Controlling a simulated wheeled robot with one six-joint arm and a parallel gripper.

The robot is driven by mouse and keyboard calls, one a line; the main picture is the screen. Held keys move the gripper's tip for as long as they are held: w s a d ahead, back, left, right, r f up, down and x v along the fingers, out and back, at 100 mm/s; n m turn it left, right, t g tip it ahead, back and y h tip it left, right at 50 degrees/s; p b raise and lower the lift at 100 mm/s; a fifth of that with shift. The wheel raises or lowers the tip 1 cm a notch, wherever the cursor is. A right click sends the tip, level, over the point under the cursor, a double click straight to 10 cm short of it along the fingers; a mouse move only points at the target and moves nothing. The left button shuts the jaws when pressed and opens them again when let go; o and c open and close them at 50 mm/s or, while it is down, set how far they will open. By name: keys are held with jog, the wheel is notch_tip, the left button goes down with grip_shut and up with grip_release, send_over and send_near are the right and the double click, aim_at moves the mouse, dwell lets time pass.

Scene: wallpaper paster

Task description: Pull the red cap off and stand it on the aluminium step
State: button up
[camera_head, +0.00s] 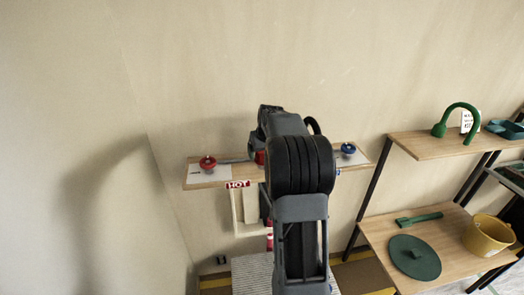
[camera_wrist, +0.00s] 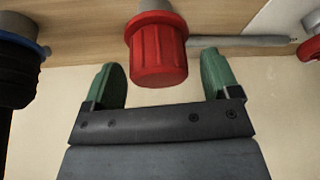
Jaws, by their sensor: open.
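The red cap (camera_wrist: 158,52) is ribbed and sits on the end of a grey stub in the wrist view. In the head view only a sliver of the cap (camera_head: 259,157) shows beside my arm, at the board. My gripper (camera_wrist: 162,72) is open, with one green finger on each side of the cap. Gaps show between the cap and both fingers, and nothing is held. The aluminium step (camera_head: 250,272), a ribbed silver plate, lies low in the head view, partly hidden by my arm.
A wooden board (camera_head: 222,181) on the wall carries a red knob (camera_head: 208,162) at left and a blue knob (camera_head: 348,150) at right. A grey rod (camera_wrist: 240,41) runs beside the cap. Wooden shelves (camera_head: 440,143) with green items and a yellow bucket (camera_head: 488,236) stand at right.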

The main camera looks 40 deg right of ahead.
jog(key=shift+c, duration=0.5)
jog(key=c, duration=1)
